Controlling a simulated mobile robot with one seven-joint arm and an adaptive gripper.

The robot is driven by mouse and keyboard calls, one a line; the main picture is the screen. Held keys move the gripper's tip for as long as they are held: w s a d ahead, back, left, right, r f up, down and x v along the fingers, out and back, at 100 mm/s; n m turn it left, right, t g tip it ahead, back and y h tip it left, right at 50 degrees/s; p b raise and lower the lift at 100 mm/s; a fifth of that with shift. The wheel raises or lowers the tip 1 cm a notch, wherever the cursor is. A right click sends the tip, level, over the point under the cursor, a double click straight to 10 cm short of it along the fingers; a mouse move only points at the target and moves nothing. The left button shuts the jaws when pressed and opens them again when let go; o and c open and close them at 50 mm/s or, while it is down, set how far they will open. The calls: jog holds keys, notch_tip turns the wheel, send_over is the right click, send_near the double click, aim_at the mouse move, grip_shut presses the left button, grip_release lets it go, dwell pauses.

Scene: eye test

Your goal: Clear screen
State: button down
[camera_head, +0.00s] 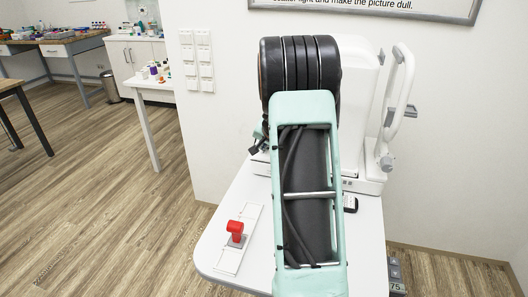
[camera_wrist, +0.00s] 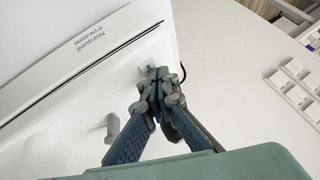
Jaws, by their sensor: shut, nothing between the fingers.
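A white eye-test machine (camera_head: 361,90) stands on a white table (camera_head: 230,262), partly hidden behind my arm. In the wrist view the machine's white body (camera_wrist: 70,75) fills the left side, with printed lettering and a dark seam. My gripper (camera_wrist: 160,76) is shut and empty, its fingertips together in front of the machine's pale surface. A small pale square part (camera_wrist: 147,71) shows just beside the fingertips; I cannot tell if they touch it. A grey knob (camera_wrist: 112,127) sits to the left of the fingers. No screen shows in either view.
A red-handled object (camera_head: 236,230) stands on a white strip (camera_head: 229,262) at the table's left. A white curved frame (camera_head: 400,105) rises right of the machine. A dark small object (camera_head: 351,204) lies near its base.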

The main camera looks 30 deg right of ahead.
aim_at(262, 152)
jog(key=shift+w+a+r+p, duration=0.1)
jog(key=shift+r+p, duration=0.35)
jog(key=shift+r, duration=0.25)
jog(key=r+p, duration=0.4)
jog(key=r, duration=0.1)
jog(key=shift+w+a, duration=0.2)
jog(key=shift+w, duration=0.05)
jog(key=shift+s+f, duration=0.1)
dwell(0.6)
